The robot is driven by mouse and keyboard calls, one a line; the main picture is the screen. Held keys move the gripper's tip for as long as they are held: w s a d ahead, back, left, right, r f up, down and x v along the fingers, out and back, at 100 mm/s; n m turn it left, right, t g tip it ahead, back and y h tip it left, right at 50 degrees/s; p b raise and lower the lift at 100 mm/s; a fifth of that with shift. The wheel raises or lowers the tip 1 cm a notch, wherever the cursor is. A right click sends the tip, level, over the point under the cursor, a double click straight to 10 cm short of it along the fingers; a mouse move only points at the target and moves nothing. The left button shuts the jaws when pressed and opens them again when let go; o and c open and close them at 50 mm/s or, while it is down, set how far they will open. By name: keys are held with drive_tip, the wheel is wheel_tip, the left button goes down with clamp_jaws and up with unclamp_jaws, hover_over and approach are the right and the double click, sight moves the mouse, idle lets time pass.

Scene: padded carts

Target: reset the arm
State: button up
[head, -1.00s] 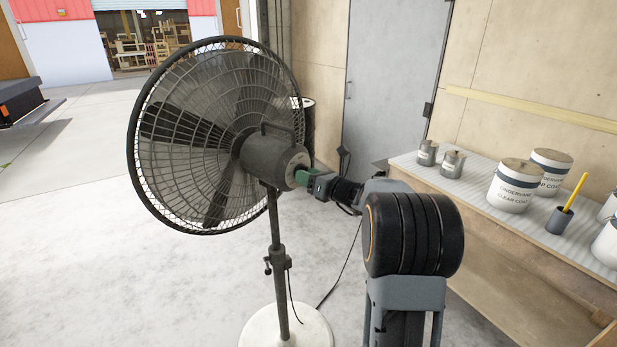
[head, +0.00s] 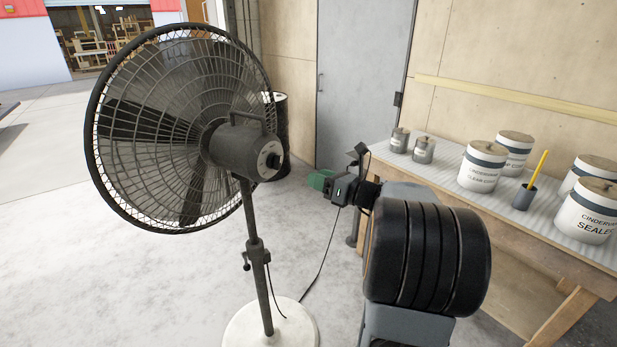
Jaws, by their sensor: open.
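My gripper (head: 320,181), with green fingertips, is at the end of my arm in the middle of the head view. It points left toward the motor housing of a large pedestal fan (head: 240,150). A clear gap lies between the fingertips and the dark knob (head: 273,161) on the back of the housing. The gripper holds nothing that I can see. My thick black arm joint fills the lower right and hides part of the arm behind it.
A bench (head: 390,160) on the right carries several white cans (head: 478,168), small grey tins (head: 424,150) and a cup with a yellow stick (head: 524,197). A dark drum (head: 281,130) stands behind the fan. The fan's cord (head: 322,265) lies on the floor. The floor at left is open.

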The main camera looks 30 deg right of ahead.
drive_tip(key=shift+s+d, duration=0.15)
drive_tip(key=shift+s, duration=0.2)
idle(0.4)
drive_tip(key=s+a+f+n+g+h, duration=0.1)
drive_tip(key=s+a+f+n+g, duration=0.45)
drive_tip(key=n, duration=0.35)
drive_tip(key=s+a+f+n+g+h, duration=0.1)
drive_tip(key=s+a+f+n+g, duration=0.35)
drive_tip(key=f+n, duration=0.35)
drive_tip(key=s+a+r+n+g+h, duration=0.2)
drive_tip(key=s+a+n+h, duration=0.3)
drive_tip(key=n, duration=1.2)
drive_tip(key=shift+s+a+h, duration=0.4)
drive_tip(key=shift+s+a, duration=0.6)
drive_tip(key=shift+a, duration=0.6)
drive_tip(key=shift+r, duration=0.1)
